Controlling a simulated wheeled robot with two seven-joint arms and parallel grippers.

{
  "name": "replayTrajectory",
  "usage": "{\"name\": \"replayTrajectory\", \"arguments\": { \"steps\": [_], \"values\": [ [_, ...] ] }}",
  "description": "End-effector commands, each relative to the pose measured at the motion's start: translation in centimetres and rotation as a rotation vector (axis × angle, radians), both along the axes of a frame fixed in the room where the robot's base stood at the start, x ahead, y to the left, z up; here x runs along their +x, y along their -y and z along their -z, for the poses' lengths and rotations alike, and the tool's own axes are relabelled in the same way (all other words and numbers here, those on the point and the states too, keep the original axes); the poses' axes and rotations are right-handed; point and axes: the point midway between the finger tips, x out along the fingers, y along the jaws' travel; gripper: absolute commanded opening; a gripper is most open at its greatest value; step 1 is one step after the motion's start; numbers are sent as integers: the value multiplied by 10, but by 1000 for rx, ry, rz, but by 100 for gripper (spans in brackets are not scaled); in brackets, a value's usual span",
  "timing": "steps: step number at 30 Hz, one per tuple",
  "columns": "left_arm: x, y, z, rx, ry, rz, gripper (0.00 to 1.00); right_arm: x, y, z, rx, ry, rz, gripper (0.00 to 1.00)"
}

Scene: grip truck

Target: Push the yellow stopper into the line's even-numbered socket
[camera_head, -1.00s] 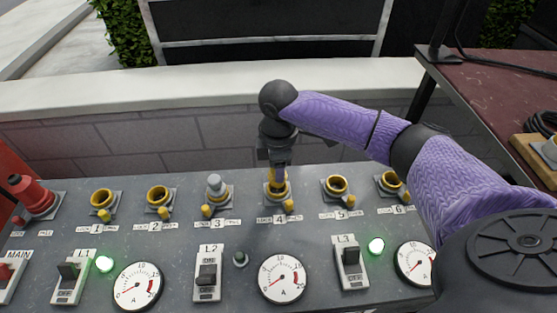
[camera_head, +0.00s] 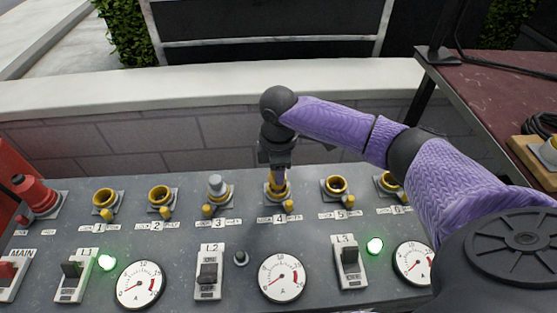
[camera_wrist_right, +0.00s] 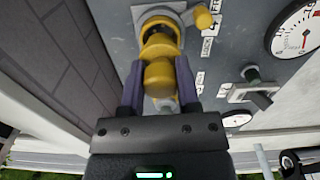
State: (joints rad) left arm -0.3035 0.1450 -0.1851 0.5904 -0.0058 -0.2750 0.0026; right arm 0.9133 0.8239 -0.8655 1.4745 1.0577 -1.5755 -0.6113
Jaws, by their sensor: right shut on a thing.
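My right gripper (camera_head: 277,172) points down over socket 4 (camera_head: 276,199) on the grey panel. It is shut on the yellow stopper (camera_wrist_right: 158,76), which sits between its two fingers in the right wrist view. The stopper's end is at the mouth of socket 4 (camera_wrist_right: 158,22), in line with it; how deep it sits I cannot tell. The fingers hide most of the stopper in the head view. Socket 3 (camera_head: 218,198) holds a grey plug. My left gripper is not in view.
Sockets 1 (camera_head: 105,199), 2 (camera_head: 160,196), 5 (camera_head: 335,186) and 6 (camera_head: 388,184) stand open. A red plug (camera_head: 34,193) is at the left. Switches and gauges line the front. The L1 (camera_head: 107,262) and L3 (camera_head: 375,246) lamps glow green; the L2 lamp (camera_head: 241,258) is dark.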

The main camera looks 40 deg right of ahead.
Motion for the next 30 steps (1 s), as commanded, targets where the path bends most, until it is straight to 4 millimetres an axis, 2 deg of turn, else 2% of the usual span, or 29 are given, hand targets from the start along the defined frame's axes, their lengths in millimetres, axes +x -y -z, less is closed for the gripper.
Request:
{"name": "replayTrajectory", "arguments": {
  "steps": [20,30],
  "values": [
    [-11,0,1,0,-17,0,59,0,0,13,-1,0,0,0],
    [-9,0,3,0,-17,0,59,0,0,19,0,0,0,0]
  ]
}}
